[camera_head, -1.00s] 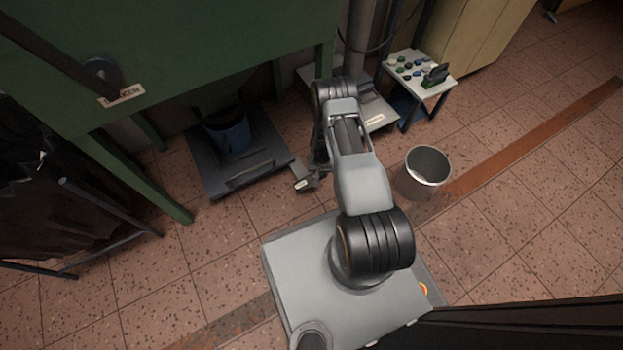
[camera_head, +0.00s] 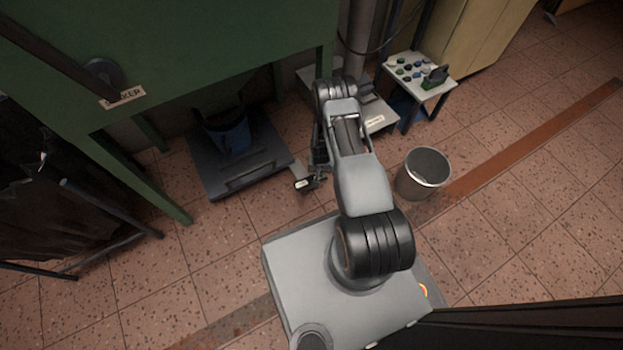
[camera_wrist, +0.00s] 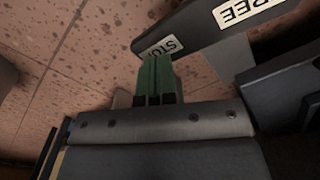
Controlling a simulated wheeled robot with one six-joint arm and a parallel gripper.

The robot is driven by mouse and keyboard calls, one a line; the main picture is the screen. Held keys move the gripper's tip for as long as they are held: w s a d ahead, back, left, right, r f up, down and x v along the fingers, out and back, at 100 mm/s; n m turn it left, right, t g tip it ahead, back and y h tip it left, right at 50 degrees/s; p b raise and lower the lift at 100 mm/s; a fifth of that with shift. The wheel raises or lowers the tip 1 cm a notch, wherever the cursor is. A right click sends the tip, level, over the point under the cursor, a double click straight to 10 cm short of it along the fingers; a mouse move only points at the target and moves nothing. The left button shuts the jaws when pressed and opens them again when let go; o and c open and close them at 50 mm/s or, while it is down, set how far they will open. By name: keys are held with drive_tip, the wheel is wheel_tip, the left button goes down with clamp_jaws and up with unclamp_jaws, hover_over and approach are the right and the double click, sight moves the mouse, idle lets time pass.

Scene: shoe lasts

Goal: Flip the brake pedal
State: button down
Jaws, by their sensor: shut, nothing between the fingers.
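The brake pedal (camera_wrist: 225,30) fills the upper right of the wrist view as a dark bar with white labels reading FREE and STOP. The STOP end is nearer my fingers, and FREE is farther right. In the head view the pedal (camera_head: 303,184) is a small dark piece with a white label, at the right front corner of the dark wheeled platform (camera_head: 215,185). My gripper (camera_wrist: 157,62) is shut and empty, its green fingertips together at the STOP end. I cannot tell whether they touch it. In the head view my arm mostly hides the gripper.
A blue bucket (camera_head: 234,138) stands on the platform under the green machine (camera_head: 200,50). A grey bin (camera_head: 426,172) stands right of my arm. A small table (camera_head: 417,75) with several coloured pieces is at the back right. Tiled floor in front is clear.

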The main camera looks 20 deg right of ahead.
wheel_tip(320, 180, up, 6)
drive_tip(key=p, duration=0.3)
drive_tip(key=shift+f, duration=0.2)
idle(0.5)
drive_tip(key=w+a+r+n+t+p, duration=0.15)
drive_tip(key=r+p, duration=0.65)
drive_tip(key=r, duration=1.3)
drive_tip(key=w+a+r+n+p, duration=0.15)
drive_tip(key=r+p, duration=0.65)
drive_tip(key=r, duration=1.3)
drive_tip(key=s+a+r+p, duration=0.2)
drive_tip(key=s+r+p, duration=0.4)
drive_tip(key=r, duration=0.8)
drive_tip(key=s+a+r+n+t+p, duration=0.1)
drive_tip(key=s+r+p, duration=0.5)
drive_tip(key=r, duration=0.7)
drive_tip(key=s+a+r+t+p, duration=0.1)
drive_tip(key=s+a+r+p, duration=0.2)
drive_tip(key=s+r+p, duration=0.4)
wheel_tip(320, 180, up, 8)
drive_tip(key=shift+a+f+n+p, duration=0.2)
drive_tip(key=shift+a+n+p, duration=0.05)
drive_tip(key=shift+n+p, duration=0.15)
